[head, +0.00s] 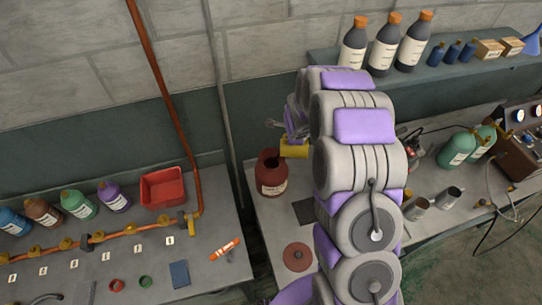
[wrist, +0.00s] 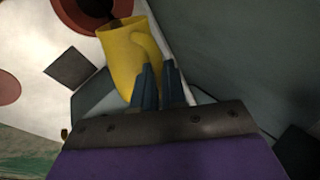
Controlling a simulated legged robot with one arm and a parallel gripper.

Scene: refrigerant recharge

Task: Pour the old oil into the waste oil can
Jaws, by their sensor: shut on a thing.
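The waste oil can (head: 271,178), dark red with a pale label and an open round top, stands upright on the right bench near its left end. The wrist view shows part of its dark opening (wrist: 88,18) at the top. A yellow cup (head: 295,151) is tipped sideways beside the can's top, its mouth towards the opening. In the wrist view, my gripper (wrist: 157,78) is shut on the handle of the yellow cup (wrist: 118,55). A dark patch shows at the cup's mouth; I cannot tell whether oil is flowing. My arm hides part of the bench.
A dark square pad (head: 305,211) and a reddish-brown disc (head: 297,257) lie in front of the can. A gap separates this bench from the left one, which holds a red bin (head: 163,187) and an orange pipe (head: 128,232). Large bottles (head: 384,43) stand on the shelf above.

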